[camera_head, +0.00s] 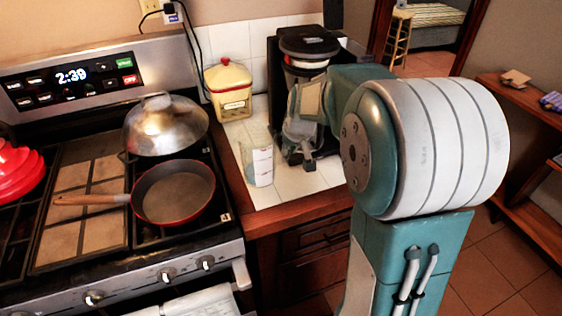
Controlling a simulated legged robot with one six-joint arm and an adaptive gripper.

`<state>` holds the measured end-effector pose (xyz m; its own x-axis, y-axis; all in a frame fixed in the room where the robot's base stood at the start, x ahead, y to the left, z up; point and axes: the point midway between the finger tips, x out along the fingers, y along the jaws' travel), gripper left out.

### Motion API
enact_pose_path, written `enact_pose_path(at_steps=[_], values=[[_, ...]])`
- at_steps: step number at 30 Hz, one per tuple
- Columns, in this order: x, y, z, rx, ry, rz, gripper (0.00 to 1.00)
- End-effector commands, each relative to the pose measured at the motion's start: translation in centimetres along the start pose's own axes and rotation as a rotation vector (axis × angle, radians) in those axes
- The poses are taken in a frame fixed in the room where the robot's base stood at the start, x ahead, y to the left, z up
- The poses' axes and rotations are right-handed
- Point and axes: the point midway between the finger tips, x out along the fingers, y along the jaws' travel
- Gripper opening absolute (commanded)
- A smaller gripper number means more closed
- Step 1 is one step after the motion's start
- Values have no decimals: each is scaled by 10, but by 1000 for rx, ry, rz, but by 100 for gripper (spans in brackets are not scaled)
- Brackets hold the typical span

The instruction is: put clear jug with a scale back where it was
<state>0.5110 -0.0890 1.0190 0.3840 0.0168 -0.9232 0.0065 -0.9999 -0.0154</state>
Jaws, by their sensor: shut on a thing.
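The clear jug with a scale (259,166) shows on the white tiled counter to the right of the stove. It is see-through with pale markings and looks upright. My gripper (298,157) points down just to the right of the jug, in front of the coffee maker. It is shut on the jug at its right side, where a handle is hard to make out. The exact contact is unclear at this size. I cannot tell whether the jug's base touches the tiles.
A black coffee maker (308,44) stands close behind my gripper. To the left, the stove holds a red pan (175,192) and a domed metal lid (166,126). The counter's wooden front edge (292,212) is close.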

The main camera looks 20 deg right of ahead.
Motion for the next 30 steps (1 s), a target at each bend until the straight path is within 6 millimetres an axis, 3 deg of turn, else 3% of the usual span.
enact_pose_path(at_steps=[3,11,16,27,28,30], values=[[18,-6,-4,0,0,-1,0],[37,-13,-9,0,0,1,0],[61,-12,1,1,-1,1,0],[67,-12,4,1,2,1,0],[67,-12,4,0,2,1,25],[67,-12,4,0,2,1,51]])
